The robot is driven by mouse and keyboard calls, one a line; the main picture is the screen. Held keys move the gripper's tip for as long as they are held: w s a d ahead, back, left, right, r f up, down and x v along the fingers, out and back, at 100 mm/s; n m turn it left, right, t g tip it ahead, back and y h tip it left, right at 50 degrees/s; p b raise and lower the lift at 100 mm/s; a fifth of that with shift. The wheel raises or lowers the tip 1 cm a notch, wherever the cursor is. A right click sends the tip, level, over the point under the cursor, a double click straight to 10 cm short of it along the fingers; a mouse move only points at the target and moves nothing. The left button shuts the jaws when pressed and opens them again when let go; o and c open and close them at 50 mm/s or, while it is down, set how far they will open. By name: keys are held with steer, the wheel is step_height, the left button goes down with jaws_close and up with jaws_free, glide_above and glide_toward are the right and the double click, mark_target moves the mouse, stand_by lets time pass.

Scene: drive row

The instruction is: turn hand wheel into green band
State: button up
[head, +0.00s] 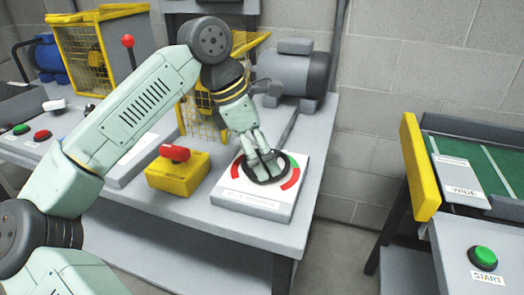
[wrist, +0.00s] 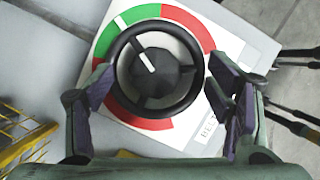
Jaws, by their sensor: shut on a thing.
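The black hand wheel (wrist: 158,105) sits on a white plate (head: 229,194) with a ring of red and green bands. Red bands (wrist: 188,22) adjoin the green and curve around below the wheel. My gripper (head: 264,159) reaches down onto the wheel and is shut on it, one finger at each side of the rim. In the head view the fingers hide part of the wheel.
A yellow box with a red switch (head: 178,170) stands close left of the plate. A grey motor (head: 293,72) and yellow cage (head: 190,118) are behind. A separate conveyor with a yellow end guard (head: 420,168) and green START button (head: 484,257) stands right, across a gap.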

steer(key=shift+w, duration=0.25)
steer(key=o, duration=0.7)
steer(key=shift+o, duration=1.4)
steer(key=shift+w+f, duration=0.15)
steer(key=o, duration=0.3)
steer(key=v, duration=1.2)
steer(key=shift+d, duration=0.1)
steer(key=shift+d, duration=0.1)
